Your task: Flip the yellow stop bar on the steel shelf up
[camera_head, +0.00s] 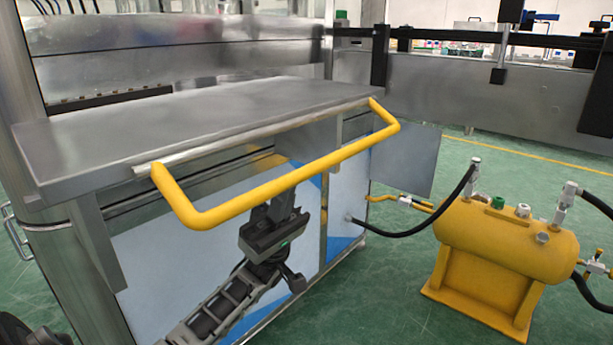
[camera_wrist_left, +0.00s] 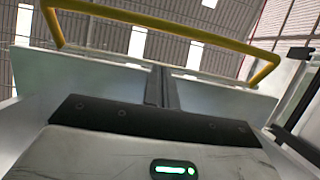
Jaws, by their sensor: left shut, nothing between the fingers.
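The yellow stop bar (camera_head: 285,182) is a U-shaped tube hinged along the front edge of the steel shelf (camera_head: 190,120). In the head view it juts out from that edge and sits lowered, its long side a little below the shelf top. My left gripper (camera_head: 279,203) is below the middle of the bar and points up, shut and empty. Its tips lie close to the bar in the picture; I cannot tell whether they touch. In the left wrist view the bar (camera_wrist_left: 160,24) crosses above the shut fingers (camera_wrist_left: 162,82). My right gripper is not in view.
A yellow tank (camera_head: 505,245) with black hoses stands on the green floor at the right. A cabinet with blue and white panels (camera_head: 345,195) is under the shelf, behind my left gripper. The shelf top is bare.

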